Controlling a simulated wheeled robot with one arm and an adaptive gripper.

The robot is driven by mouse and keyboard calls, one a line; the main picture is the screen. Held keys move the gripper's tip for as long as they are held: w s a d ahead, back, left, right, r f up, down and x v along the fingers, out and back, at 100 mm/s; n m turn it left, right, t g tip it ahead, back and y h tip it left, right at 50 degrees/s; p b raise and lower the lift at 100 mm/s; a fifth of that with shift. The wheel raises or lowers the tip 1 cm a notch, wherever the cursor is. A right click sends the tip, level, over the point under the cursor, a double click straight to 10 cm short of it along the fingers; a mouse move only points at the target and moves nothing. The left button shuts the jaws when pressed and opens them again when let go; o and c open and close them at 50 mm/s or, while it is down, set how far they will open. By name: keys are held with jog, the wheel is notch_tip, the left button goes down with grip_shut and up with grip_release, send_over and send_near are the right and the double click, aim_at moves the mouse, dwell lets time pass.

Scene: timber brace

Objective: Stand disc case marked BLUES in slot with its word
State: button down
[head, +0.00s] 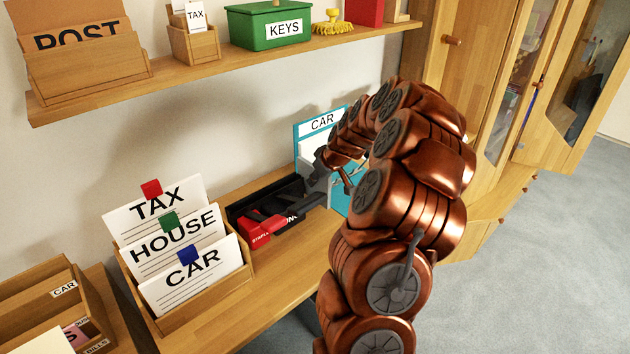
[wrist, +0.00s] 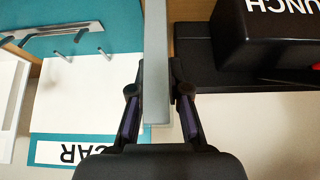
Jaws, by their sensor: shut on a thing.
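My gripper (wrist: 160,118) is shut on a thin grey slab (wrist: 156,60), seen edge-on in the wrist view. In the head view my gripper (head: 322,172) is at the back of the desk, in front of a teal lever-arch folder marked CAR (head: 303,130) and beside a black tray. The slab is largely hidden there by my gripper and arm. No word can be read on it, so I cannot tell whether it is the disc case marked BLUES. No slot marked BLUES can be made out.
A red stapler (head: 260,229) lies at the black tray (head: 236,211); a black punch (wrist: 262,35) shows in the wrist view. A wooden letter rack (head: 205,308) holds TAX, HOUSE and CAR cards. A wooden sorter (head: 40,277) is at lower left. A wall shelf (head: 200,80) hangs above.

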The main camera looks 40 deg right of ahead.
jog(key=shift+f, duration=0.5)
jog(key=shift+f, duration=0.25)
jog(key=c, duration=1.1)
grip_release()
jog(key=shift+c, duration=0.2)
jog(key=shift+r, duration=0.15)
